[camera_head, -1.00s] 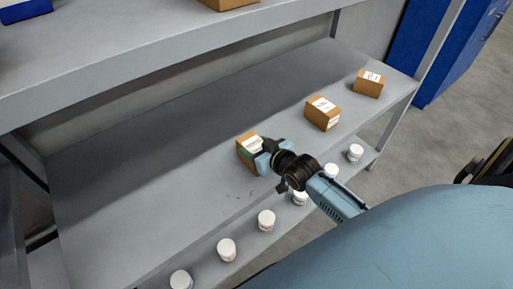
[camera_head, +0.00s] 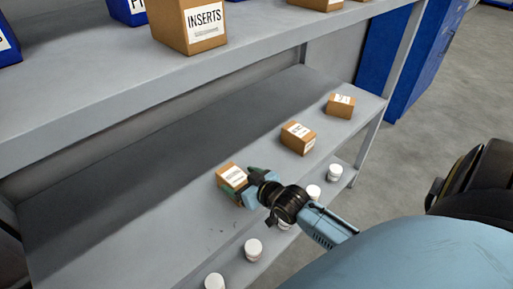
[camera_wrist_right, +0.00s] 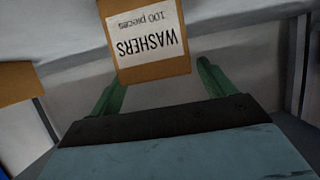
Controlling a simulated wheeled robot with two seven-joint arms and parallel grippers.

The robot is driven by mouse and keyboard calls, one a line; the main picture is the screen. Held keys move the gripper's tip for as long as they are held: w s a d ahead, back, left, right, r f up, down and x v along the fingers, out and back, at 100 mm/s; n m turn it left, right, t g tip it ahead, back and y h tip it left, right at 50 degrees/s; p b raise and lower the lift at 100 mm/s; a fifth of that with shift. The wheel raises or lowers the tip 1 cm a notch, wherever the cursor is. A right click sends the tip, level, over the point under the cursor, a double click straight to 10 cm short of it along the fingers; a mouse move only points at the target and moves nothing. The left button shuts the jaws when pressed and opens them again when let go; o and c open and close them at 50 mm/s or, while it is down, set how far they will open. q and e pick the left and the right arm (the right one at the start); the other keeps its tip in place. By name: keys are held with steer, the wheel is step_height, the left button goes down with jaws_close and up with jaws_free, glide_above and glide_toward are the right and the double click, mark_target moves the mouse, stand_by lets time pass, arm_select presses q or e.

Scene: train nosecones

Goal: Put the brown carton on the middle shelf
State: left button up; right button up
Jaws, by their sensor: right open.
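A brown carton (camera_head: 229,175) with a white label stands on the middle shelf (camera_head: 150,205) at its front part. In the right wrist view the carton (camera_wrist_right: 146,66) shows a label reading WASHERS, 100 pieces, upside down. My right gripper (camera_head: 240,180) is at the carton, its green fingers (camera_wrist_right: 160,88) apart. In the wrist view the carton's near edge lies between and just beyond the fingertips, with gaps on both sides. The carton appears to rest on the shelf. My left gripper is not in view.
Two more brown cartons, a nearer one (camera_head: 298,138) and a farther one (camera_head: 341,105), stand to the right on the same shelf. White jars (camera_head: 253,249) line the lower shelf. The upper shelf (camera_head: 100,95) holds an INSERTS carton (camera_head: 188,25) and blue boxes. The middle shelf's left part is clear.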

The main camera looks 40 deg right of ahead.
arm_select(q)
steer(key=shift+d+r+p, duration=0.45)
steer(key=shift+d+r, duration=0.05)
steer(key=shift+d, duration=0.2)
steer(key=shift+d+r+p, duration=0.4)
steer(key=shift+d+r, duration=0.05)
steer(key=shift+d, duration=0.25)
arm_select(e)
steer(key=v, duration=0.9)
